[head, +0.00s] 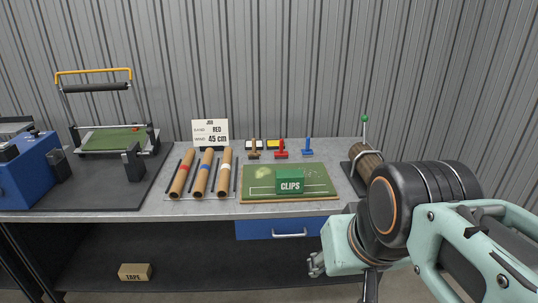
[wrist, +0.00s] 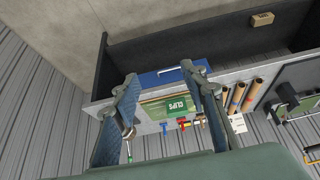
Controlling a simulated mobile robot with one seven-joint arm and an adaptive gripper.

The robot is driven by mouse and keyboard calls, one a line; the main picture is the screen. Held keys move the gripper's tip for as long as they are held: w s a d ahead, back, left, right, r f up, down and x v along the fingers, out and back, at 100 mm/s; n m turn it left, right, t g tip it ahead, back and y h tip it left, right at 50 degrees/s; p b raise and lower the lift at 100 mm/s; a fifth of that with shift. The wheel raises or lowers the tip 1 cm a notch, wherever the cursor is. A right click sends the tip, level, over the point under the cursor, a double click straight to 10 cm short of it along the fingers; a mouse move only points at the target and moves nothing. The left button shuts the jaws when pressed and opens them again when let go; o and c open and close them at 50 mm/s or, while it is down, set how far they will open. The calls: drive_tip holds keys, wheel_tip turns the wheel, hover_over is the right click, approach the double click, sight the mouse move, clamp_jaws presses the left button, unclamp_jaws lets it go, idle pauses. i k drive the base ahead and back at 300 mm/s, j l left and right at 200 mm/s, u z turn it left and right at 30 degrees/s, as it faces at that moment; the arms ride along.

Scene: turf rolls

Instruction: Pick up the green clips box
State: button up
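The green clips box (head: 290,181) stands on a green cutting board (head: 258,190) with white lines, on the grey bench top. White "CLIPS" lettering shows on its front. In the wrist view the clips box (wrist: 178,106) lies between my two fingers but well beyond them. My gripper (wrist: 158,82) is open and empty, with its fingers wide apart. In the head view my gripper (head: 316,265) is low at the right, in front of the bench and below the top's edge, apart from the box.
Three brown rolls (head: 203,173) with coloured bands lie left of the board. Small stamps (head: 281,149) stand behind it. A brown cylinder with a green-knobbed lever (head: 365,160) is at the right. A cutting machine (head: 110,138) stands left. A tape box (head: 135,272) sits below.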

sight(287, 180)
drive_tip(key=i+j+z, duration=0.4)
drive_tip(key=i+j, duration=0.35)
